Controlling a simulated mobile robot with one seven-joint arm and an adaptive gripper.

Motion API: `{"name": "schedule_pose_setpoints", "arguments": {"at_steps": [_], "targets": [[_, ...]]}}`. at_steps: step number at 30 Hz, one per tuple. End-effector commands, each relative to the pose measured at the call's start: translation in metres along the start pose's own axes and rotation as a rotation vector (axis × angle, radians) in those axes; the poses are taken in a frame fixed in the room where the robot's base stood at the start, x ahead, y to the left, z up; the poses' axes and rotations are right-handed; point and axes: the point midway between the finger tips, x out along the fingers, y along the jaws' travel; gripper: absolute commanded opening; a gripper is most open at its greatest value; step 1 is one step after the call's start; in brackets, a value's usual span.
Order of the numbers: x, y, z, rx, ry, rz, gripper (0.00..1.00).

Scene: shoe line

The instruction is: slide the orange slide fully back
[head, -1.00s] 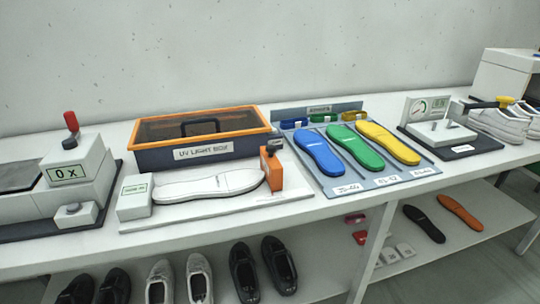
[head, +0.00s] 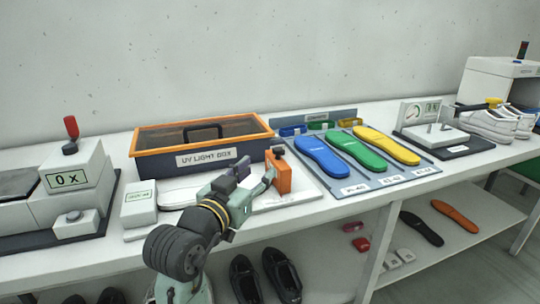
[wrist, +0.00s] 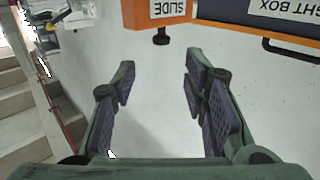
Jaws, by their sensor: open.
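The orange slide (head: 284,178) is an upright block on the right side of a white base plate (head: 308,196), in front of the UV light box (head: 155,165). In the wrist view the slide (wrist: 135,13) shows its "SLIDE" label at the top, with a dark knob (wrist: 161,37) under it. My gripper (head: 256,178) is just left of and in front of the slide in the head view. In the wrist view my gripper (wrist: 160,72) is open and empty, its padded fingers spread either side of the knob's line, with the knob beyond the fingertips. My arm hides part of the white shoe form (head: 178,192).
A small grey block with a green label (head: 139,208) stands at the plate's left end. A tray (head: 350,187) with blue, green and yellow insoles lies to the right. A counter unit with a red-topped lever (head: 70,127) is at the left. Shoes stand on the lower shelf.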

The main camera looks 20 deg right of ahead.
Motion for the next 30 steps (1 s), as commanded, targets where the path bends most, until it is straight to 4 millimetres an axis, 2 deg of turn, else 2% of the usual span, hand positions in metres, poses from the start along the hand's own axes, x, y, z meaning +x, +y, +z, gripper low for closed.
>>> {"name": "schedule_pose_setpoints", "arguments": {"at_steps": [15, 21, 30], "targets": [[0.087, -0.001, -0.004, 0.001, 0.003, -0.004, 0.40], [0.100, -0.002, -0.003, 0.001, 0.004, -0.006, 0.40], [0.101, -0.002, -0.002, 0.002, 0.004, -0.006, 0.38]]}}
